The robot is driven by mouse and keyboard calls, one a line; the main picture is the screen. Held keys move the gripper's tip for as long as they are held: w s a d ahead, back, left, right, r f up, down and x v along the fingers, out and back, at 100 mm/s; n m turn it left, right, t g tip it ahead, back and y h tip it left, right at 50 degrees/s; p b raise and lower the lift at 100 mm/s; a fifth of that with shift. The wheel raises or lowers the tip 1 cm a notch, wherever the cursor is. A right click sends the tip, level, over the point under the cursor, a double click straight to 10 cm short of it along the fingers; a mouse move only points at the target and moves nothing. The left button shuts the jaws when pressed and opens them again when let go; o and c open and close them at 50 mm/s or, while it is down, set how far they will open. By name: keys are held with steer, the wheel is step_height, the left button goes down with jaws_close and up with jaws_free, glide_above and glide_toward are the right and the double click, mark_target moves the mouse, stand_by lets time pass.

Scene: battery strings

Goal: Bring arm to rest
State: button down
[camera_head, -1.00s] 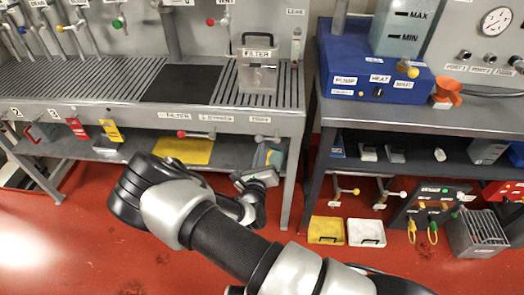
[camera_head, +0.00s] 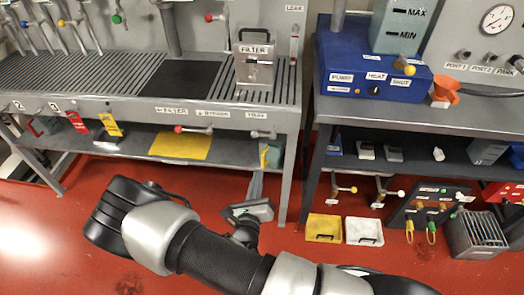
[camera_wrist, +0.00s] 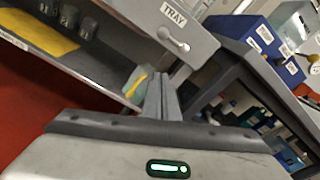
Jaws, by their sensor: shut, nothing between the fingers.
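My arm (camera_head: 205,245) reaches across the front of the head view, over the red floor, and is bent at the elbow on the left. My gripper (camera_head: 258,174) points away from me, in front of the right end of the left bench. Its narrow fingers (camera_wrist: 160,76) are shut together with nothing between them in the wrist view. They appear just in front of a pale green item with a yellow strip (camera_wrist: 138,82) on the lower shelf; I cannot tell whether they touch it.
The left bench (camera_head: 215,117) has a slatted top holding a FILTER box (camera_head: 255,72). A TRAY handle (camera_wrist: 172,40) sticks out near my fingers. The right bench (camera_head: 430,115) carries a blue unit (camera_head: 345,60).

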steer(key=d+r+m+g+h, duration=0.7)
steer(key=d+r+m+h, duration=0.4)
steer(key=d+r+m, duration=0.45)
steer(key=s+d+r+m+g+y, duration=0.4)
steer(key=s+d+r+m+g, duration=0.45)
steer(key=s+m, duration=0.4)
steer(key=s+a+r+m+t+y, duration=0.2)
steer(key=s+r+m+y, duration=0.15)
steer(key=r+m, duration=0.25)
steer(key=s+a+r+m+t+y, duration=0.2)
steer(key=s+r+m+y, duration=0.1)
steer(key=r+m+y, duration=0.3)
step_height(320, 180, up, 17)
steer(key=h+p, duration=0.1)
steer(key=p, duration=1.6)
steer(key=shift+a+r+m+p, duration=0.15)
steer(key=shift+a+m+p, duration=0.1)
steer(key=shift+m+p, duration=0.05)
steer(key=shift+w+a, duration=0.1)
